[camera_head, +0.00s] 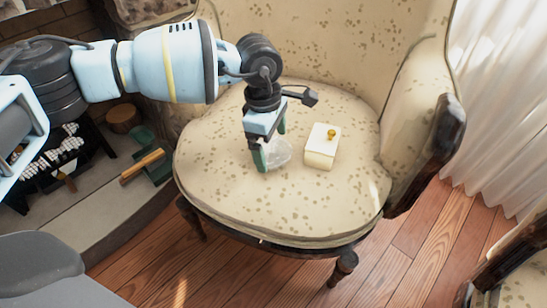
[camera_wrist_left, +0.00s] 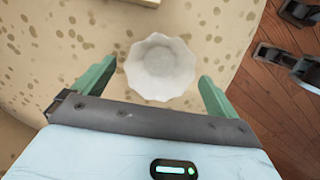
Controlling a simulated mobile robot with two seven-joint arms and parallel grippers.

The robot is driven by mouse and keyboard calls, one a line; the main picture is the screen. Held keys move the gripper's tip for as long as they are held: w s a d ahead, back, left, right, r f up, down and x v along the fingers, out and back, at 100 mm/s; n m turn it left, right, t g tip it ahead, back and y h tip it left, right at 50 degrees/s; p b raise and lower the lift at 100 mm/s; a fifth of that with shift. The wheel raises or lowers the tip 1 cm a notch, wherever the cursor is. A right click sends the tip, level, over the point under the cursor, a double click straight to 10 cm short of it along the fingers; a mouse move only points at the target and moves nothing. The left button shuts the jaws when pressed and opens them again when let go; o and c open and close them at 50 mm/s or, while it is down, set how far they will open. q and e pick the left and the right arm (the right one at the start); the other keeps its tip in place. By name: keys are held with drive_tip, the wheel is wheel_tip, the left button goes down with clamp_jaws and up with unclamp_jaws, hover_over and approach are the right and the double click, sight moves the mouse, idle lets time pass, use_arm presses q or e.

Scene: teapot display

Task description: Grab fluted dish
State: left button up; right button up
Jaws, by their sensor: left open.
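The fluted dish (camera_head: 278,154) is a small, whitish, translucent bowl with a scalloped rim. It sits on the seat of the cream spotted armchair (camera_head: 230,188). In the left wrist view the dish (camera_wrist_left: 160,67) lies between and just beyond the fingertips, upright and seen from above. My left gripper (camera_head: 271,145) is open and points down at the dish, with its green fingers on either side; in the head view it hides part of the dish. The left wrist view shows both fingers (camera_wrist_left: 158,75) apart with nothing held. My right gripper is not in view.
A cream box (camera_head: 321,152) with a gold knob stands on the seat just right of the dish. The chair's dark wooden armrest (camera_head: 437,150) and backrest bound the seat. A fireplace with a green dustpan (camera_head: 155,163) is at left. The front of the seat is clear.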

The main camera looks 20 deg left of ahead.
use_arm(q)
wheel_tip(320, 180, down, 3)
drive_tip(key=shift+d+r+b, duration=0.15)
drive_tip(key=shift+r+b, duration=0.05)
drive_tip(key=shift+b, duration=0.2)
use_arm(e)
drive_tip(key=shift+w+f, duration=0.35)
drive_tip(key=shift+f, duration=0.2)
use_arm(q)
drive_tip(key=shift+r, duration=0.1)
drive_tip(key=c, duration=1.1)
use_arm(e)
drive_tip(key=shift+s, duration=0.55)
use_arm(q)
drive_tip(key=shift+o, duration=0.2)
drive_tip(key=shift+r, duration=0.1)
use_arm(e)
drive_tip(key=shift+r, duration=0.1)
